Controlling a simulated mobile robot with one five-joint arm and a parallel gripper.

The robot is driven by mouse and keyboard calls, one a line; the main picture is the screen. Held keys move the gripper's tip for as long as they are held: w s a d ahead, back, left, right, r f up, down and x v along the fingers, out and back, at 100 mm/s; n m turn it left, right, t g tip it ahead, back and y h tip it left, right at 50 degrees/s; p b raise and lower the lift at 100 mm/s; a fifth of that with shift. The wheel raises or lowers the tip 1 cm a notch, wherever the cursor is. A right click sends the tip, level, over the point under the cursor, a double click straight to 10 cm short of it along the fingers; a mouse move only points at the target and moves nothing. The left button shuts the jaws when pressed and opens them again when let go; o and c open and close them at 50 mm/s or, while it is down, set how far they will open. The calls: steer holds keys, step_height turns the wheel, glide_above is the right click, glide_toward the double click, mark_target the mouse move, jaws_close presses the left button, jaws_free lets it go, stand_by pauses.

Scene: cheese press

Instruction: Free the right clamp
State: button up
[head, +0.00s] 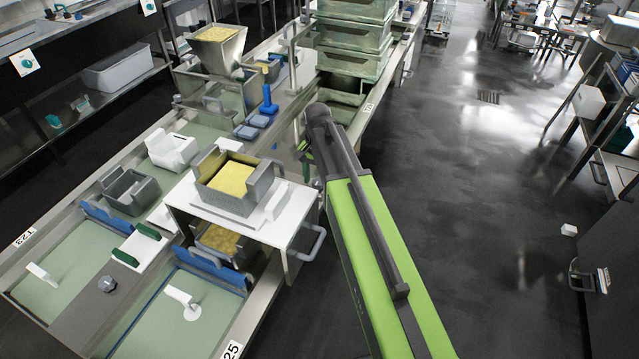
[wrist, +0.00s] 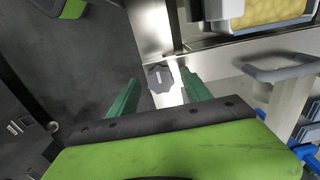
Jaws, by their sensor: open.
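In the wrist view a dark grey star-shaped knob (wrist: 160,78) with a pale bar on top sits on a narrow pale strip at the bench edge. It may be the right clamp's knob; no clamp label is readable. My gripper (wrist: 162,88) is open, with one green finger on each side of the knob. I cannot tell whether the fingers touch it. In the head view only a little of my gripper shows beside the bench, behind my green arm. The steel press box (head: 212,187) with a yellow block (head: 232,179) stands on a white stand (head: 300,208).
A grey U-shaped handle (wrist: 285,69) sticks out from the stand, right of my gripper. Stacked clear crates (head: 356,35) stand farther along. The dark floor (head: 480,180) to the right is largely open.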

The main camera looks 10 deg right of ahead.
steer(key=shift+c, duration=0.4)
jaws_close()
steer(key=shift+d, duration=0.25)
steer(key=shift+a, duration=0.15)
